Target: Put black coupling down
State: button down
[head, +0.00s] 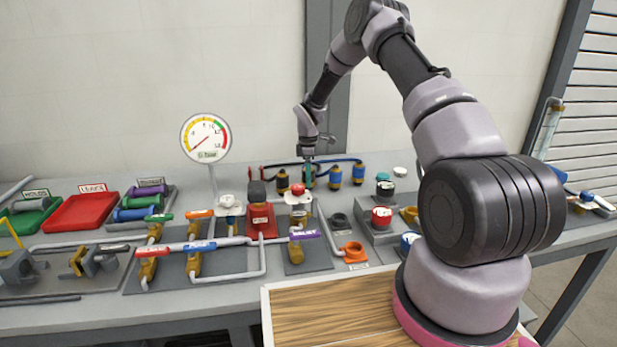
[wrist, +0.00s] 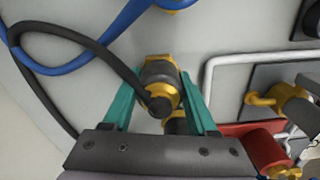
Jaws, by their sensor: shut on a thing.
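My gripper (head: 308,176) is at the back of the bench in the head view, pointing down among the hose fittings. In the wrist view its teal fingers are shut on the black coupling (wrist: 158,75), one on each side. The coupling has a brass-yellow ring, and a black hose (wrist: 84,42) loops from it to the left. A brass hex edge shows just beyond it. I cannot tell whether the coupling is seated on a fitting or held clear. In the head view the coupling is too small and covered to make out.
A red block (wrist: 248,140) and a brass valve (wrist: 292,105) lie to the right. A gauge (head: 206,138) and coloured trays (head: 82,212) are farther left.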

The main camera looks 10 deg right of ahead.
jog(key=shift+c, duration=1)
grip_release()
notch_tip(320, 180, up, 12)
jog(key=shift+f, duration=0.25)
jog(key=s+d+r+m+t, duration=0.1)
jog(key=s+r+m, duration=0.2)
jog(key=s+r, duration=0.35)
jog(key=s+d+r+m+t, duration=0.1)
jog(key=s+r+m, duration=0.15)
jog(key=r, duration=0.65)
jog(key=s+d+r+m+t, duration=0.1)
jog(key=s+r+m, duration=0.2)
jog(key=s+r, duration=0.35)
jog(key=s+d+r+m+t, duration=0.1)
jog(key=s+r+m, duration=0.1)
jog(key=s, duration=0.6)
jog(key=s+d+r+m+t+y, duration=0.1)
jog(key=s+r+m, duration=0.2)
jog(key=s+m, duration=0.2)
jog(key=s+r+m+t+y, duration=0.1)
jog(key=s+r+m+t, duration=0.1)
jog(key=s, duration=0.9)
jog(key=shift+s+d+r+m, duration=0.4)
jog(key=shift+r+m, duration=0.35)
jog(key=shift+m, duration=0.5)
